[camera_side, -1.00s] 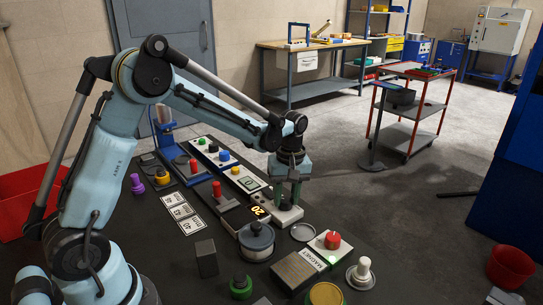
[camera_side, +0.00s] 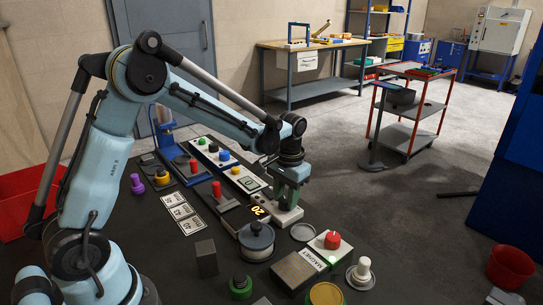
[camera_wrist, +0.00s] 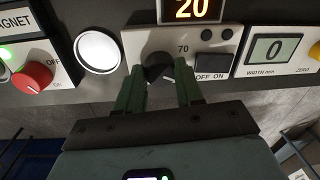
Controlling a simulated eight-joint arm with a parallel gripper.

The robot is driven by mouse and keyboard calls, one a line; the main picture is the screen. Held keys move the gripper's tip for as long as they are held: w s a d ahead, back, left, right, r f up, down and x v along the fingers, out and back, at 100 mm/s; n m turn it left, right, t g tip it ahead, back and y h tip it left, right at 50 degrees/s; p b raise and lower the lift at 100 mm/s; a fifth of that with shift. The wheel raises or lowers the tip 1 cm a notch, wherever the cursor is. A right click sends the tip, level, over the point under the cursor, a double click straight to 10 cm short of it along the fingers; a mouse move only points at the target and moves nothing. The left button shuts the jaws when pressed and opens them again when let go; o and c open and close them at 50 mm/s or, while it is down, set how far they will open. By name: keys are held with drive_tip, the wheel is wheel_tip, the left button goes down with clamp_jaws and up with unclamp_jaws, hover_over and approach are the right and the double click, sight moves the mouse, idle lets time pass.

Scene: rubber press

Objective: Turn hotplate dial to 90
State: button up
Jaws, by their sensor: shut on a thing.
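The hotplate dial (camera_wrist: 158,72) is a dark knob on the pale hotplate front panel (camera_wrist: 136,42) in the wrist view. My gripper (camera_wrist: 160,88) has its green fingers on either side of the dial and is shut on it; the fingers hide part of it. A mark reading 70 shows just right of the dial. The hotplate display (camera_wrist: 192,9) reads 20. In the side view, my gripper (camera_side: 288,197) is down at the hotplate panel (camera_side: 289,216), and the dial is hidden behind the fingers. The glowing 20 display (camera_side: 258,211) shows beside it.
A width gauge (camera_wrist: 268,51) sits to the right. A spool-like pot (camera_side: 256,239) stands close by on the dark bench.

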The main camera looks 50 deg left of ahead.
sight(285, 202)
drive_tip(key=m, duration=0.4)
drive_tip(key=shift+m, duration=0.3)
drive_tip(key=m, duration=0.4)
drive_tip(key=shift+s+m+t, duration=0.1)
drive_tip(key=shift+m+t, duration=0.2)
drive_tip(key=shift+m, duration=0.1)
drive_tip(key=o, duration=1)
drive_tip(key=shift+o, duration=0.2)
drive_tip(key=shift+r, duration=0.1)
wheel_tip(285, 202, up, 12)
drive_tip(key=shift+s+d, duration=0.2)
drive_tip(key=shift+d, duration=0.05)
